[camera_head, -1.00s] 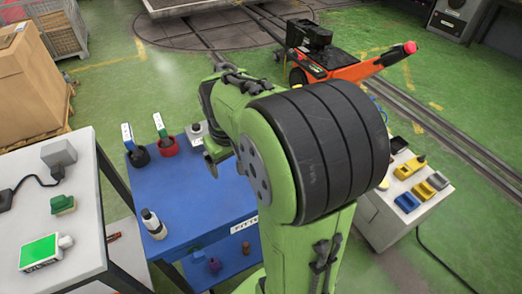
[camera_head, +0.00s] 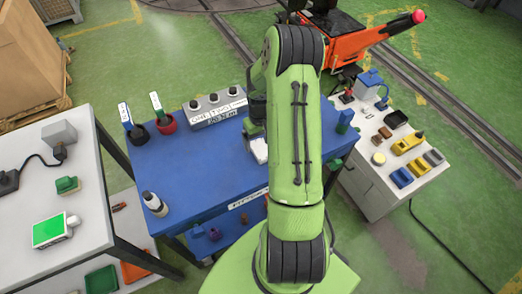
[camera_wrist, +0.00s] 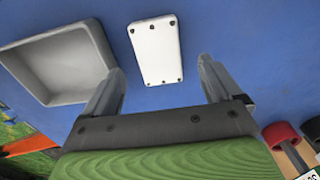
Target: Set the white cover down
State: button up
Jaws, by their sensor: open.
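The white cover (camera_wrist: 155,50) is a flat rectangular plate with dark screw spots near its edges. It lies on the blue table top (camera_wrist: 225,28) in the wrist view, just right of a grey open tray. In the head view, part of the cover (camera_head: 259,150) shows at the left edge of my arm. My gripper (camera_wrist: 160,70) is open and empty, its fingers apart with the cover between and beyond their tips. In the head view my arm hides most of the gripper.
The grey tray (camera_wrist: 70,101) is close to the left finger. A grey box with knobs (camera_head: 217,108), red (camera_head: 166,122) and black (camera_head: 139,134) cups and a white bottle (camera_head: 154,204) stand on the blue table. Its front middle is clear. A white side table (camera_head: 375,197) is at right.

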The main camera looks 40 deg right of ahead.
aim_at(261, 148)
notch_tip(261, 148, down, 4)
jog(key=shift+s+d+f, duration=0.1)
jog(key=shift+f, duration=0.1)
jog(key=shift+r, duration=0.1)
jog(key=shift+c, duration=0.7)
jog(key=c, duration=1.3)
notch_tip(261, 148, up, 10)
jog(key=shift+p, duration=0.3)
jog(key=shift+c, duration=0.3)
